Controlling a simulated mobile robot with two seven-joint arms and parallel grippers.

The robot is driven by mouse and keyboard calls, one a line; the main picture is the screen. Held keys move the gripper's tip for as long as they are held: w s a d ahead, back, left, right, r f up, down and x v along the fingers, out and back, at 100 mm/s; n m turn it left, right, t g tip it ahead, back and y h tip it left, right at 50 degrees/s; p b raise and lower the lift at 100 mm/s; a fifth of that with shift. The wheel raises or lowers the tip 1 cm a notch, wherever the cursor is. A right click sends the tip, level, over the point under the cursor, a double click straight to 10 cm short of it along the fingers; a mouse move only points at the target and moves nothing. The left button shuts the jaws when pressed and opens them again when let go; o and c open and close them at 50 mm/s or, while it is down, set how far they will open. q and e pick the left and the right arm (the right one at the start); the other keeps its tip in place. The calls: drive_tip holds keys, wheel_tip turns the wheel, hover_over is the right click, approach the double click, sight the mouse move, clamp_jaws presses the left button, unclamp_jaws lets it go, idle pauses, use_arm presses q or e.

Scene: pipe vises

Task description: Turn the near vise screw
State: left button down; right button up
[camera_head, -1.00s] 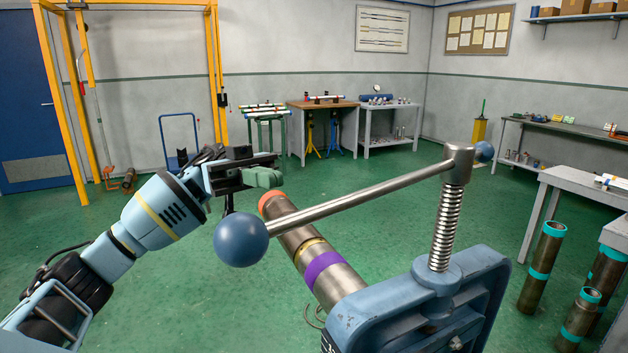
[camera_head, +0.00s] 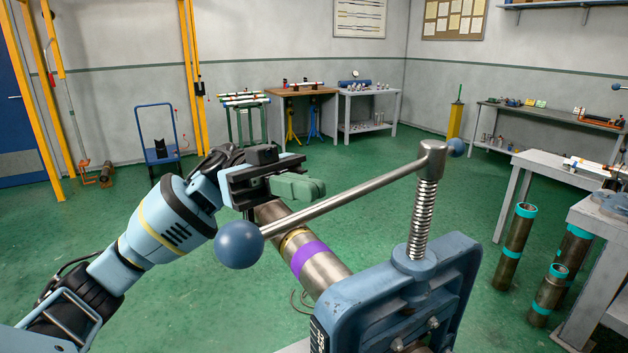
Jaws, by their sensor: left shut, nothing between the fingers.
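The near vise (camera_head: 400,300) is a blue frame at the lower right with an upright threaded screw (camera_head: 422,218). A steel handle bar (camera_head: 345,203) passes through the screw head (camera_head: 432,160), with a large blue ball (camera_head: 240,245) at its near left end and another blue ball (camera_head: 457,147) at its far end. A pipe (camera_head: 315,262) with a purple band runs into the vise. My left gripper (camera_head: 300,186) is shut and empty, with green finger pads. In the picture it is above the bar's left part; I cannot tell whether it touches the bar. My right gripper is not in view.
Several pipes with teal bands (camera_head: 514,247) stand on the floor at right, beside a grey table (camera_head: 560,170). Workbenches (camera_head: 368,112) and a hand truck (camera_head: 157,145) stand at the back. The green floor between is clear.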

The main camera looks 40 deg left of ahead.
use_arm(q)
drive_tip(key=x, duration=0.3)
drive_tip(key=shift+p, duration=0.3)
